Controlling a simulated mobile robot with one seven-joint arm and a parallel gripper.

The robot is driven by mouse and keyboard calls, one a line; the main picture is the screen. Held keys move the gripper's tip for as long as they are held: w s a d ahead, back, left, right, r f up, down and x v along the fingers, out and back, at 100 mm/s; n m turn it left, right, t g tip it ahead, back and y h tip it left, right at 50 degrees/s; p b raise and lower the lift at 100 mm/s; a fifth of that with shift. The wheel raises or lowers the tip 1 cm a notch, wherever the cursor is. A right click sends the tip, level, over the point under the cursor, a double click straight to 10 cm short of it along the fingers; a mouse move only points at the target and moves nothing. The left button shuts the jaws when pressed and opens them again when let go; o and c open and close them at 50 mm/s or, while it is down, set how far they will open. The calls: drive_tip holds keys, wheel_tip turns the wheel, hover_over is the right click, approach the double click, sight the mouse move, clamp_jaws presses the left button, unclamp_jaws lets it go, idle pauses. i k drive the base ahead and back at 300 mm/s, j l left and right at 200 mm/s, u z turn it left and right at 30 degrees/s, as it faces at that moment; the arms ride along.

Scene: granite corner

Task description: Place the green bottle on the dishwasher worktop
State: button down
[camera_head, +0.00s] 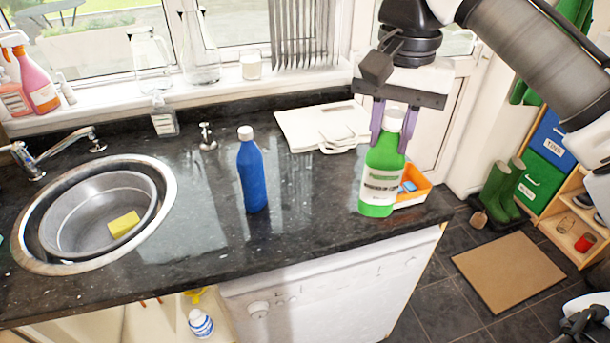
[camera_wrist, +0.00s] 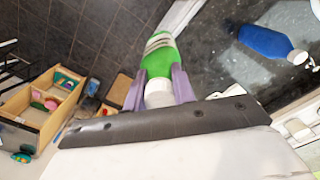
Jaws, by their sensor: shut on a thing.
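The green bottle (camera_head: 382,177) has a white cap and a pale label. It is upright near the right end of the dark worktop (camera_head: 315,222), above the white dishwasher (camera_head: 335,297). My gripper (camera_head: 395,125) is shut on the green bottle, its purple fingers on both sides of the neck. In the wrist view the green bottle (camera_wrist: 160,58) sits between the fingers (camera_wrist: 159,92) with its cap toward me. I cannot tell whether its base touches the worktop. The gripper hides part of the cap in the wrist view.
A blue bottle (camera_head: 252,172) stands mid-worktop. An orange tray (camera_head: 414,186) is right behind the green bottle. White boards (camera_head: 322,127) lie at the back. A round sink (camera_head: 95,212) with a yellow sponge (camera_head: 124,224) is at left. Worktop between the bottles is clear.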

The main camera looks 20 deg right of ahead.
sight(315, 192)
drive_tip(key=i, duration=0.9)
